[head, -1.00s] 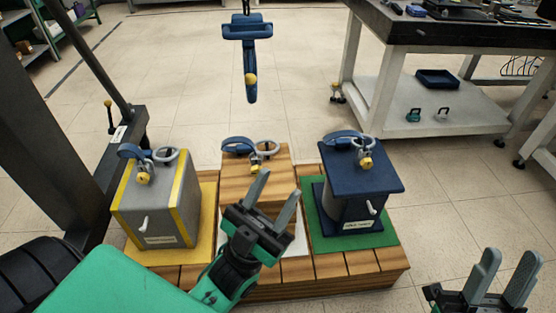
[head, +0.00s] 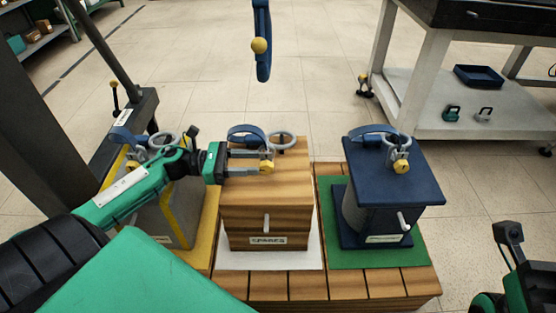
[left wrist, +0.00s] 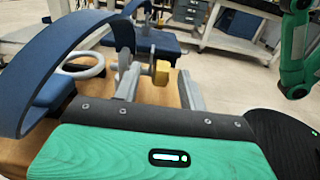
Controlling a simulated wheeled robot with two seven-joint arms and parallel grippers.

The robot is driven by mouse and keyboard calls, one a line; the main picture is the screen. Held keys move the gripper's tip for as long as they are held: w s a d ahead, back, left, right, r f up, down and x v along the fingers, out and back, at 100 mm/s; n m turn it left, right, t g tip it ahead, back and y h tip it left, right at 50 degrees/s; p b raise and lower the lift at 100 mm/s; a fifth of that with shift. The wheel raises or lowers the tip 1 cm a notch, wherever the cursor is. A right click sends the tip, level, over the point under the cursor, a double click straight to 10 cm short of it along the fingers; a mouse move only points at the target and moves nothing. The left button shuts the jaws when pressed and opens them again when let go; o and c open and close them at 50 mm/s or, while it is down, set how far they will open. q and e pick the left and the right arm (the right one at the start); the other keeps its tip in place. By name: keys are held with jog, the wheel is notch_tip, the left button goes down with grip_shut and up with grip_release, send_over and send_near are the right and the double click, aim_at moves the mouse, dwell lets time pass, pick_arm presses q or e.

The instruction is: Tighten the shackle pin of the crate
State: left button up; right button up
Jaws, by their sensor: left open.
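The wooden crate (head: 265,205) stands on a white mat in the middle of the slatted platform, with a label on its front. On its top are a blue strap loop, a pale ring and a shackle with a yellow pin knob (head: 267,166). My left gripper (head: 262,165) comes in level from the left over the crate top, open. Its fingers reach to the yellow knob. In the left wrist view the knob (left wrist: 161,73) lies between and just beyond the fingertips (left wrist: 158,75); I cannot tell whether they touch. My right gripper's fingers are out of view.
A grey-and-yellow box (head: 175,215) on the left and a blue stand (head: 380,180) on the right carry similar shackles. A blue hook (head: 263,45) with a yellow ball hangs beyond the crate. A workbench (head: 480,25) stands at back right. The floor behind is clear.

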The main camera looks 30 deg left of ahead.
aim_at(263, 163)
pick_arm(q)
jog(key=shift+b+x, duration=0.75)
jog(key=shift+x, duration=2.5)
jog(key=shift+s+d, duration=0.1)
jog(key=shift+s, duration=0.1)
grip_shut()
